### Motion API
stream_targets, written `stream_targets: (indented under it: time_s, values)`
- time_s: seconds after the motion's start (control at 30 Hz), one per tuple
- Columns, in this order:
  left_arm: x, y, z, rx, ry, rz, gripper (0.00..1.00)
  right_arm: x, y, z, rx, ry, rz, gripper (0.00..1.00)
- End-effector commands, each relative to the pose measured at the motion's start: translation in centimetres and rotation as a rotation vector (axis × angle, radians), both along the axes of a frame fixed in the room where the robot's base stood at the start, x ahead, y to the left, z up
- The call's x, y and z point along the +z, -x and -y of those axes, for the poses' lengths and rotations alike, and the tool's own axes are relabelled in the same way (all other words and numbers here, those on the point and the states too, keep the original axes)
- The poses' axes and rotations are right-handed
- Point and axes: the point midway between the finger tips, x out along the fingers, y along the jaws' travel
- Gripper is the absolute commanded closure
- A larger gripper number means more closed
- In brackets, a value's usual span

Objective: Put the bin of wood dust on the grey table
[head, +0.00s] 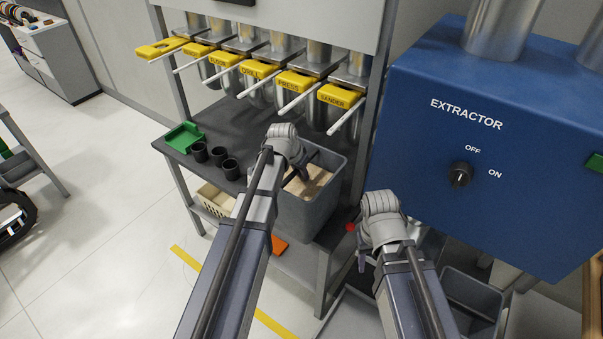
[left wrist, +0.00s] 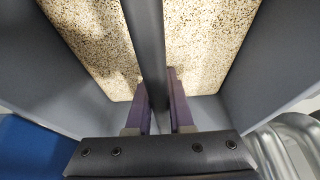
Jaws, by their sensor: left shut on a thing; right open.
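The bin of wood dust (head: 318,212) is a grey open box with tan dust (head: 311,181) inside, at the right end of the grey table (head: 243,118) in the head view. Whether its base touches the tabletop I cannot tell; my left arm covers part of it. My left gripper (head: 303,172) is shut on the dark bar across the bin's opening. In the left wrist view the bar (left wrist: 150,45) runs between the fingers (left wrist: 158,92), above speckled dust (left wrist: 210,45). My right gripper (head: 360,258) is open and empty, right of the bin.
Black cups (head: 215,156) and a green tray (head: 184,137) stand on the table's left part. Yellow-handled gates (head: 258,70) hang above its back. The blue extractor (head: 480,130) is at the right. Another grey bin (head: 472,300) is low at right.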

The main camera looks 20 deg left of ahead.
Motion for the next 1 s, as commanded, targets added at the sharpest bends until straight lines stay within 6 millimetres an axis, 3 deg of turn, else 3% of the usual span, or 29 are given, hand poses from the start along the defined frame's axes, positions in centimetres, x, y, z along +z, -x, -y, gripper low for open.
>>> stream_targets:
  time_s: [0.93,0.97,1.0]
  values:
    - [-1.1,0.0,0.0,0.000,0.001,0.002,1.00,-1.2,0.0,0.0,0.000,0.000,0.000,0.50]
    - [-1.1,0.0,0.0,0.000,0.001,0.002,0.78,-1.1,0.0,0.0,0.000,0.000,0.000,0.50]
    - [-1.0,0.0,0.0,0.000,0.001,0.002,0.73,-1.1,0.0,0.0,0.000,0.000,0.000,0.50]
